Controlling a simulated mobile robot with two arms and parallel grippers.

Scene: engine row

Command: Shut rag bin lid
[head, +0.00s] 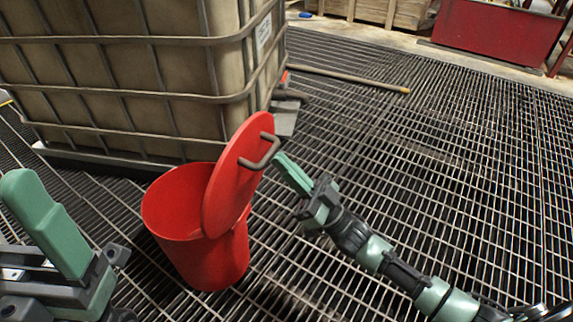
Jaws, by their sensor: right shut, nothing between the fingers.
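The red rag bin (196,257) stands on the grating floor in the middle left of the head view. Its round red lid (232,180) is raised and tilted up at the bin's right side, and the bin's mouth is open. A grey bar handle (262,153) sticks out from the lid's right face. My right gripper (281,160) is shut, its fingertips close beside the handle on the right; I cannot tell whether they touch it.
A large caged tank (140,95) stands right behind the bin. A long pole (350,79) lies on the floor behind. A red cabinet (497,33) and a wooden crate (372,11) are at the back. The grating (450,170) to the right is clear.

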